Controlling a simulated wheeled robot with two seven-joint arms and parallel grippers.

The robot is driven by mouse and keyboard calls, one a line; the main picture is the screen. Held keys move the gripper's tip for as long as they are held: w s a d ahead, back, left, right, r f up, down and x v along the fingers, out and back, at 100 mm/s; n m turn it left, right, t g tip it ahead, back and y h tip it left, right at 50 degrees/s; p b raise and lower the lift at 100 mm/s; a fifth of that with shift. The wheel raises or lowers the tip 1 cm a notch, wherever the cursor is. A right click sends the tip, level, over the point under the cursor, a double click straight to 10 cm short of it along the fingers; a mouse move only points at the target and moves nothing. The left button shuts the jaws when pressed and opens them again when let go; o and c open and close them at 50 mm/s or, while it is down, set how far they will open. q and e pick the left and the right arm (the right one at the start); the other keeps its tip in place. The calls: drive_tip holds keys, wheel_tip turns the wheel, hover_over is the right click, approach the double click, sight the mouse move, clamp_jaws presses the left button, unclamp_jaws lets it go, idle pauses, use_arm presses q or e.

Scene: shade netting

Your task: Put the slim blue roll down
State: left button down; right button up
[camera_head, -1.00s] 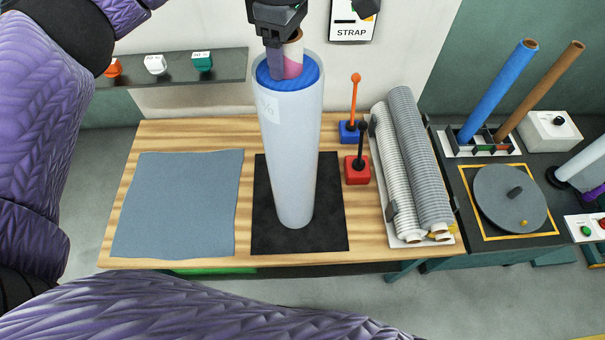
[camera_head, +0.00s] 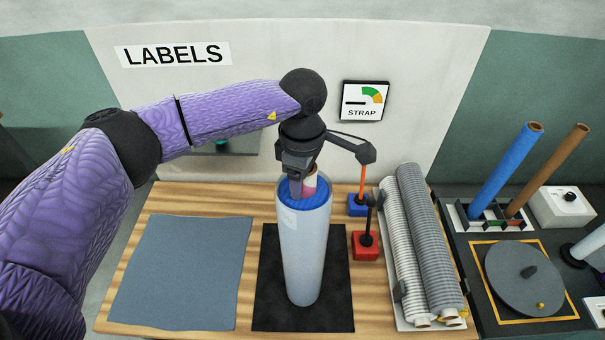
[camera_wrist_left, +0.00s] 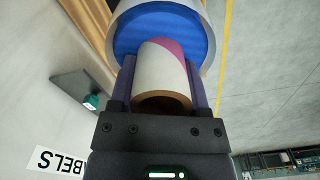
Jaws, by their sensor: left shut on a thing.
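The slim blue roll (camera_head: 304,250) stands upright over the black mat (camera_head: 268,310) on the wooden table, in pale film with a blue end on top. Its lower end appears over the mat; I cannot tell whether it touches. My left gripper (camera_head: 301,186) is above the roll, shut on the pale core with a pink patch that sticks out of its top. In the left wrist view the gripper's two fingers (camera_wrist_left: 161,85) flank this core, and the roll's blue end (camera_wrist_left: 140,32) lies beyond. My right gripper is not in view.
A grey-blue sheet (camera_head: 182,270) lies left of the mat. Blue (camera_head: 357,207) and red (camera_head: 365,245) lever boxes and grey ribbed rolls (camera_head: 428,240) stand close on the right. Farther right are a tube rack (camera_head: 463,220) and a grey turntable (camera_head: 520,282).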

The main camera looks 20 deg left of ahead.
use_arm(q)
drive_tip(key=shift+f, duration=0.15)
drive_tip(key=shift+c, duration=0.3)
unclamp_jaws()
wheel_tip(320, 180, up, 12)
drive_tip(key=b, duration=0.2)
drive_tip(key=shift+r, duration=0.2)
